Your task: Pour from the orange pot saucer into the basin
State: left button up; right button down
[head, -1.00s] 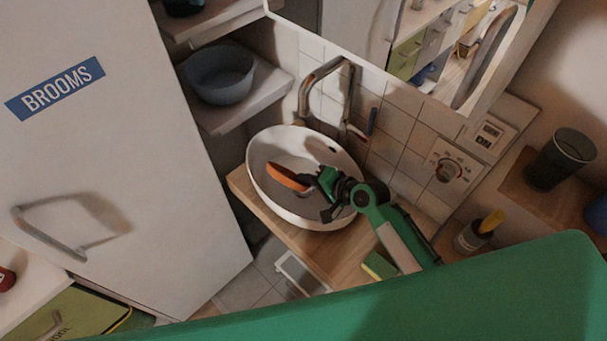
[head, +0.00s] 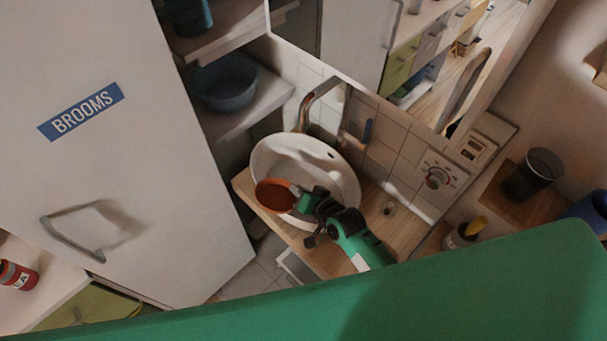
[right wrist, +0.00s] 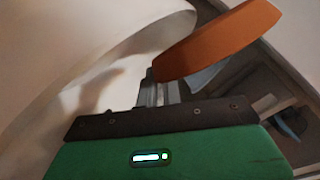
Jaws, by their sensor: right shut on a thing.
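The orange pot saucer (head: 275,196) shows its round face in the head view, over the left front rim of the white basin (head: 335,168). My right gripper (head: 300,199) is shut on the saucer's edge and holds it up. In the right wrist view the saucer (right wrist: 218,43) is seen nearly edge-on and tilted, at the fingertips of my gripper (right wrist: 155,88). Whether anything is in the saucer I cannot tell. My left gripper is not in view.
A metal tap (head: 318,88) stands behind the basin, by the tiled wall. A white cabinet door marked BROOMS (head: 110,180) is at the left. A blue bowl (head: 225,84) sits on a shelf. A dark cup (head: 533,174) and a glue-like bottle (head: 460,236) are at the right.

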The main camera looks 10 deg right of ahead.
aim_at(290, 202)
jog(key=shift+s+a+r+n+t+h+p, duration=0.3)
jog(key=shift+s+a+r+n+t+p, duration=0.2)
jog(key=shift+s+a+r+n+p, duration=0.3)
jog(key=shift+s+a+f, duration=0.1)
jog(key=shift+a, duration=0.2)
jog(key=shift+s+a+n+t, duration=0.35)
jog(key=shift+a+n+t, duration=0.15)
jog(key=shift+n, duration=0.2)
jog(key=shift+b, duration=0.3)
